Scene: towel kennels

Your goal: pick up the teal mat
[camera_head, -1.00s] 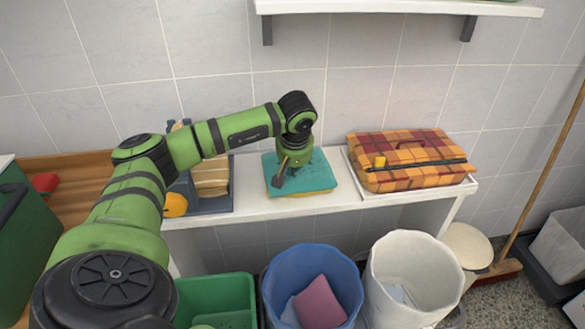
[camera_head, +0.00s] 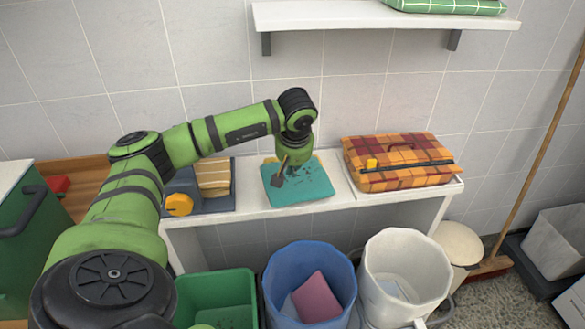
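The teal mat (camera_head: 312,188) is at the middle of the white bench, its front part close to the bench's front edge. A yellow cloth-like thing (camera_head: 269,160) shows behind its far edge. My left gripper (camera_head: 281,178) points down onto the left-middle of the mat; a dark finger shows against the teal. It appears shut on the mat, though the pinch itself is largely hidden by the hand. I cannot tell how far the mat is raised. My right gripper is not in view.
An orange plaid case (camera_head: 408,165) stands right of the mat on the bench (camera_head: 220,222). A dark tray (camera_head: 214,206) with tan folded things is left. Blue (camera_head: 292,258), white (camera_head: 405,255) and green (camera_head: 222,290) bins stand in front. A shelf (camera_head: 350,18) hangs above.

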